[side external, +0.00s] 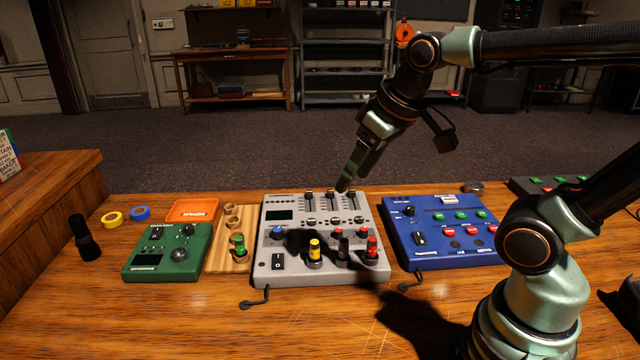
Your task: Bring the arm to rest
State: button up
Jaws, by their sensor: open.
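My gripper (346,184) hangs at the end of my arm, pointing down and to the left above the back edge of the grey mixer (265,240). Its fingers are open, and no object shows between them. The fingertips appear near the mixer's sliders (329,200), but I cannot tell whether they touch. The grey mixer carries colored knobs, including a yellow one (314,249) and a red one (372,246). My arm reaches in from the right, and its shadow falls across the mixer and desk.
A green box (190,262) and a wooden rack (222,262) with a green-capped peg (239,245) stand left of the mixer. A blue panel (470,255) lies right of it. An orange tray (191,210), tape rolls (140,213) and a black microphone-like object (86,240) sit left. The front-left desk is clear.

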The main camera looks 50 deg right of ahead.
jog(key=shift+s+f, duration=0.5)
jog(key=shift+s, duration=0.3)
